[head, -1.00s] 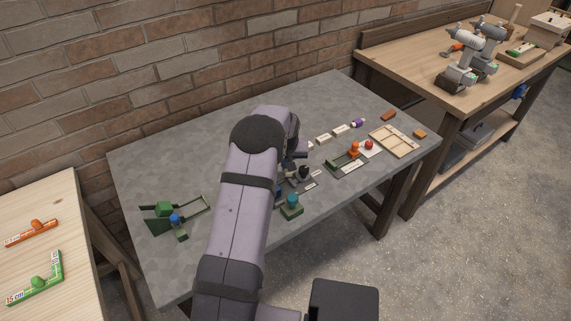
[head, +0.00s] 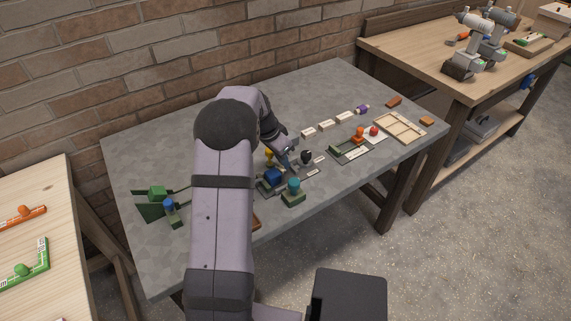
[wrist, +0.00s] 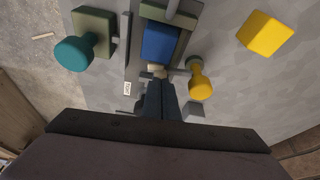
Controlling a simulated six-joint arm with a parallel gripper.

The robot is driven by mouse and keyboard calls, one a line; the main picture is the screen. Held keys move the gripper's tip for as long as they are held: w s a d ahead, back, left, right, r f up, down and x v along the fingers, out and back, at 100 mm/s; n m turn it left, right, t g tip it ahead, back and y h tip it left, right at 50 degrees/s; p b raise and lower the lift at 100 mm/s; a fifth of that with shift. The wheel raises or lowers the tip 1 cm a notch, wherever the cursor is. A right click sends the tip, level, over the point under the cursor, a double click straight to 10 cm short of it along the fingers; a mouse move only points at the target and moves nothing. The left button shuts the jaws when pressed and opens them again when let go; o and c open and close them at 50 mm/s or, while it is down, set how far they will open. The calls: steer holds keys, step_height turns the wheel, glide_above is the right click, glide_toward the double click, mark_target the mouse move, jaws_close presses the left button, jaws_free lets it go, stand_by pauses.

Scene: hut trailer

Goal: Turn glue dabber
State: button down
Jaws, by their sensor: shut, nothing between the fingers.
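No piece is marked as the glue dabber, and I cannot tell for sure which one it is. A yellow round-headed piece (wrist: 200,84) stands right of my gripper (wrist: 159,88) in the wrist view. My gripper is shut and empty, with its tips close to a small pale part (wrist: 157,70) below a blue block (wrist: 160,42); I cannot tell if they touch. The blue block (head: 273,176) sits in a grey-green holder on the table in the head view. A teal knob on a green block (head: 293,197) stands in front of it. My arm hides part of this area.
A yellow cube (wrist: 265,33) lies at upper right in the wrist view. On the grey table (head: 330,85), a green fixture (head: 157,194) stands left, and a tray (head: 400,127) lies right. White blocks (head: 326,125) line the back. The table's back left is clear.

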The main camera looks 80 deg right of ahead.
steer(key=shift+w+a+f+m, duration=0.1)
steer(key=shift+a+f+m, duration=0.05)
steer(key=shift+m, duration=0.15)
steer(key=shift+w+a+b, duration=0.1)
steer(key=shift+a+b, duration=0.05)
steer(key=shift+b, duration=0.3)
steer(key=shift+w+a, duration=0.1)
steer(key=shift+a, duration=0.1)
steer(key=shift+d, duration=0.1)
steer(key=s, duration=0.1)
steer(key=s+d, duration=0.1)
steer(key=d+p, duration=0.1)
steer(key=shift+s+d+r, duration=0.2)
steer(key=shift+s+r, duration=0.05)
steer(key=shift+s, duration=0.15)
steer(key=shift+d+r, duration=0.2)
steer(key=shift+r, duration=0.1)
steer(key=b+v, duration=0.1)
steer(key=v, duration=0.8)
steer(key=shift+w+b, duration=0.2)
steer(key=shift+b, duration=0.1)
steer(key=shift+r, duration=0.1)
